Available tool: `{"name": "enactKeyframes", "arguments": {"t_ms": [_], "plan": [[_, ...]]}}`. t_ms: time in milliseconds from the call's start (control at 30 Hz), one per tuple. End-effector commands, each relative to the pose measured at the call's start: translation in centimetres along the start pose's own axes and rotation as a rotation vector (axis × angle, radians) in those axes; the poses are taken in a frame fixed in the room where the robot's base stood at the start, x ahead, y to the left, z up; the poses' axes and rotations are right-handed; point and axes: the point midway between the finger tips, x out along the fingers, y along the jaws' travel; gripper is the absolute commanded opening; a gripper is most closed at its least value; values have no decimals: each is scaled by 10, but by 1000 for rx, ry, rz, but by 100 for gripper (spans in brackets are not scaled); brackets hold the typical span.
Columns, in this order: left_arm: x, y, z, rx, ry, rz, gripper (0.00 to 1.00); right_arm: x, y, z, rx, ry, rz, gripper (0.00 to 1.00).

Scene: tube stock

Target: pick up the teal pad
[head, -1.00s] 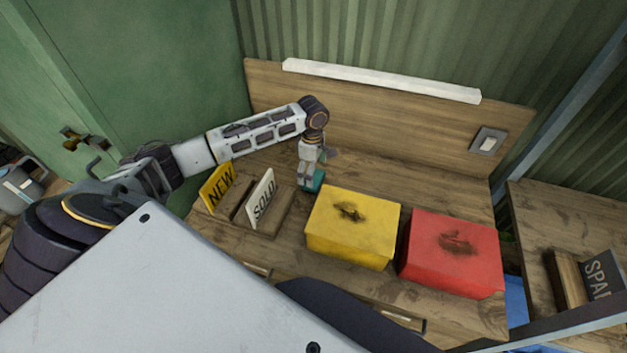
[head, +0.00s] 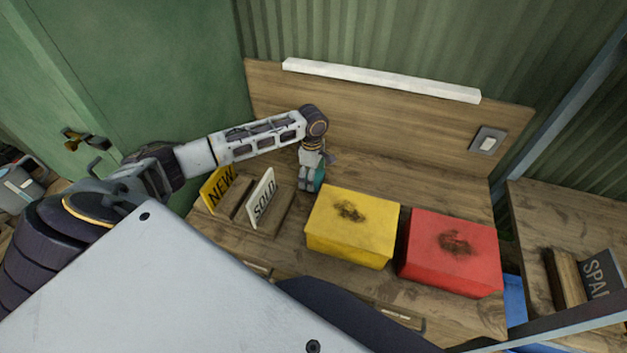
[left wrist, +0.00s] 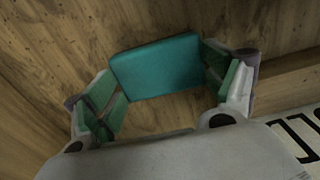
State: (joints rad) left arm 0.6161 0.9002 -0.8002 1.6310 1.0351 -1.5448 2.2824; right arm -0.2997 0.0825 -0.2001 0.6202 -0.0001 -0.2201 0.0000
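The teal pad (left wrist: 158,67) is a small flat block. In the left wrist view it fills the space between the fingertips of my left gripper (left wrist: 166,76). Its two short sides meet the green-lined fingers with no visible gap, so the gripper appears shut on it. In the head view the left gripper (head: 310,186) points down low over the wooden bench, and the pad (head: 320,178) shows as a narrow teal strip at its right. Whether the pad touches the bench is hard to tell. My right gripper is not in view.
A yellow box (head: 352,227) stands close to the right of the gripper, with a red box (head: 451,252) beyond it. A SOLD sign (head: 261,199) and a NEW sign (head: 217,188) stand to the left. The wooden back panel (head: 400,125) rises behind.

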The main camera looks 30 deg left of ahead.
Motion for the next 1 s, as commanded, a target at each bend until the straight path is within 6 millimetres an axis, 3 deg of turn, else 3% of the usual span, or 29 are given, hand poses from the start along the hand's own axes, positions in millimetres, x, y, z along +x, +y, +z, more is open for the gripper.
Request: {"name": "enactKeyframes", "arguments": {"t_ms": [100, 533, 1000], "plan": [[0, 0, 0, 0, 0, 0, 60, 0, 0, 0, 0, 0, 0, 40], [-8, 1, 0, -1, -1, 2, 60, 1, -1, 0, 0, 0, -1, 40], [-70, 1, 0, 0, -1, 2, 60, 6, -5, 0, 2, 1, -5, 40]]}}
